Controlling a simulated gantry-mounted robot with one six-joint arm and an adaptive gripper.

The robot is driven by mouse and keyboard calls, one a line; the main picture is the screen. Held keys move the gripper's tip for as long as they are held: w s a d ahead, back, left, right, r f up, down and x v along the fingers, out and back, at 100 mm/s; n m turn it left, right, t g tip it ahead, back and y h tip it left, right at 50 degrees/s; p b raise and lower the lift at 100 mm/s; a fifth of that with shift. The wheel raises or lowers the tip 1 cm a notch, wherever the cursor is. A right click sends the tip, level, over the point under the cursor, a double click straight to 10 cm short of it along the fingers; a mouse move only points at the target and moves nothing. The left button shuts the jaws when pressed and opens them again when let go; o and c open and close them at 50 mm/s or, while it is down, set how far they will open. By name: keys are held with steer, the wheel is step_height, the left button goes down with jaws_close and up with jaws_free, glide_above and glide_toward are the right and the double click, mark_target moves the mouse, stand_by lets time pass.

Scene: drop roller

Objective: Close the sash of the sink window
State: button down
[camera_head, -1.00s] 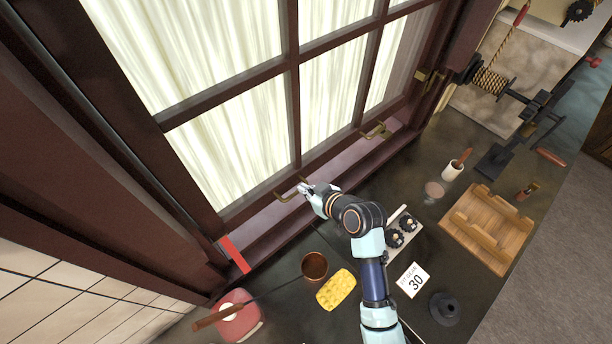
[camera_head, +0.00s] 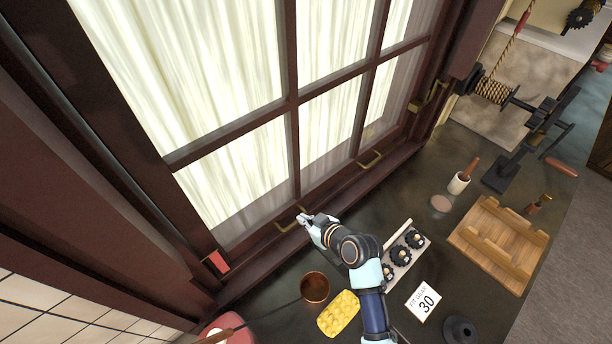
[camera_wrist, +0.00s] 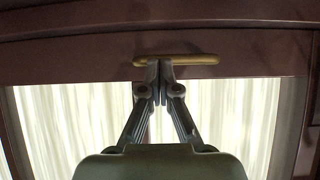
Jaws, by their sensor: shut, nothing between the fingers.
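The sink window sash (camera_head: 333,188) is a dark brown frame with several panes and pale curtains behind. Its bottom rail sits low, close to the sill, and I see no clear gap beneath it; whether it is fully seated I cannot tell. Two brass handles are on the rail: the left one (camera_head: 283,226) and the right one (camera_head: 371,159). My gripper (camera_head: 306,219) is shut and empty, its fingertips at the left handle. In the wrist view the closed fingertips (camera_wrist: 160,69) meet or overlap the brass handle (camera_wrist: 189,59); contact is not certain.
A red marker (camera_head: 218,262) is at the sash's lower left corner. A copper pot (camera_head: 314,287), yellow tray (camera_head: 339,313), gear rack (camera_head: 404,256) and wooden rack (camera_head: 497,243) stand on the dark counter. A brass latch (camera_head: 428,99) is on the right jamb.

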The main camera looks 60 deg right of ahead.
steer(key=w+r+p+v, duration=0.1)
steer(key=p+v, duration=0.3)
steer(key=v, duration=0.9)
steer(key=shift+w+d+r, duration=0.2)
steer(key=shift+w+r, duration=0.1)
steer(key=shift+r, duration=0.3)
